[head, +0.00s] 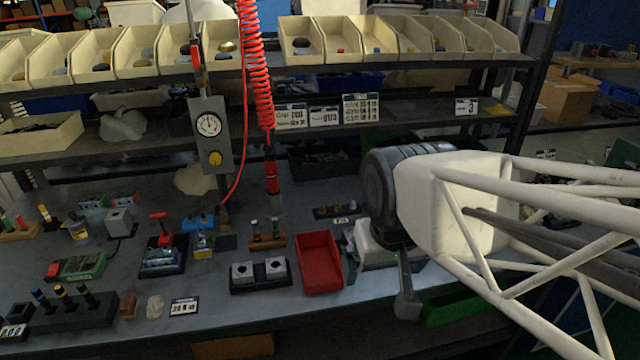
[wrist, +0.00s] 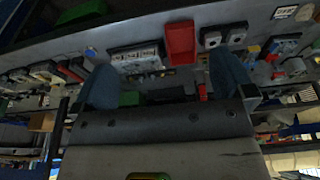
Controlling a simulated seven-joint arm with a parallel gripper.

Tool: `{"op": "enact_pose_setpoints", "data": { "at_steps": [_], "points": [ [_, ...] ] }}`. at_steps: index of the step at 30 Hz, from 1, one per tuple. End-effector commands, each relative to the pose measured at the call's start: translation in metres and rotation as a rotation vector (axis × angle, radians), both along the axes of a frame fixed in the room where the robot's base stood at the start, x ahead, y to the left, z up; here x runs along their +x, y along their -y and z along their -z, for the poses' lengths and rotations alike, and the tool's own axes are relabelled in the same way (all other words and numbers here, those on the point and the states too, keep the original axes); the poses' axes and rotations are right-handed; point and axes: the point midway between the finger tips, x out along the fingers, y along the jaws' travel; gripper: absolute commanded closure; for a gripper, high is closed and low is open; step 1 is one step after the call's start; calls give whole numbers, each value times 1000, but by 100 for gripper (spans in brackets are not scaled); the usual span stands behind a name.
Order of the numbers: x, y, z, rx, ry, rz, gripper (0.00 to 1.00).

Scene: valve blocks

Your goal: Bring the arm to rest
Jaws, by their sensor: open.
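My gripper (head: 405,290) hangs at the front edge of the bench in the head view, to the right of the red tray. My arm reaches in from the right, and only part of the gripper shows there. In the wrist view my gripper (wrist: 165,80) has its two blue-grey fingers wide apart, with nothing held between them. The red tray (head: 319,262) lies on the bench and looks empty; it also shows in the wrist view (wrist: 181,43), beyond the fingers.
A black block with two pale valve blocks (head: 261,274) sits left of the tray. A pale object (head: 372,246) is close behind my gripper. A green bin (head: 458,308) is below the bench edge. Shelves with bins (head: 340,38) stand behind. A red coiled hose (head: 258,75) hangs down.

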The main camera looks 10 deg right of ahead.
Motion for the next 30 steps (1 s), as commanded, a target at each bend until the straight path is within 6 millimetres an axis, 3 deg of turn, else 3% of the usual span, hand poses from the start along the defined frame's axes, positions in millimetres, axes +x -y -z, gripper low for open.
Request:
{"op": "enact_pose_setpoints", "data": {
  "at_steps": [6,30],
  "points": [
    [-11,4,4,-3,4,1,0],
    [-11,4,4,-3,4,1,0]
  ]
}}
